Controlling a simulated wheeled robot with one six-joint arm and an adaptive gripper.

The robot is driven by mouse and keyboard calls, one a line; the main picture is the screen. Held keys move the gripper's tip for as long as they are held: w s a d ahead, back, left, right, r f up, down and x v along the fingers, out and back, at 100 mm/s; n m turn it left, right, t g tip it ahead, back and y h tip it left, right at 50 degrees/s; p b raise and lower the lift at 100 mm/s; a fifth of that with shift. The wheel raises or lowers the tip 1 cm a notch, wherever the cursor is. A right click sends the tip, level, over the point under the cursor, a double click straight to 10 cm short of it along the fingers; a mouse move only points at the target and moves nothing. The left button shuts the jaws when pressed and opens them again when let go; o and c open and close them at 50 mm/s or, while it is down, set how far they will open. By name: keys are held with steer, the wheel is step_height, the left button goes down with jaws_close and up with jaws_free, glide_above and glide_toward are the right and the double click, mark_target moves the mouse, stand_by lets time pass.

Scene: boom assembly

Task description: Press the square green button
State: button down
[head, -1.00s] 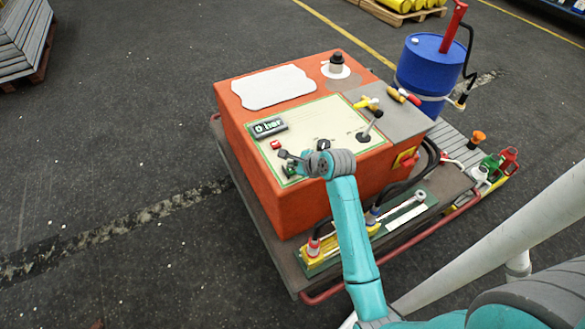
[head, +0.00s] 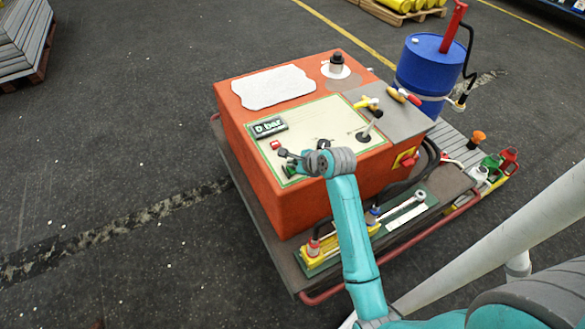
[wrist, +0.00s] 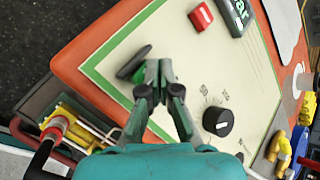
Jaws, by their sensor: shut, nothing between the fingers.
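The green button (wrist: 138,74) shows in the wrist view as a dark, green-edged shape just left of the fingertips, partly covered by them. In the head view the green button (head: 289,171) is at the front-left corner of the cream panel, beside the gripper. My gripper (wrist: 158,70) is shut and empty, its fingertips close together over the panel next to the button. In the head view my gripper (head: 290,160) reaches the same corner. I cannot tell whether the fingertips touch the button.
The cream panel (head: 310,122) tops an orange box. A red button (wrist: 201,17) and a display (head: 269,127) reading 0 bar lie behind the green button. A black knob (wrist: 217,121) stands right of the fingers.

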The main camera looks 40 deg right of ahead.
mark_target(293, 170)
steer(key=shift+r, duration=0.45)
steer(key=shift+r, duration=2.55)
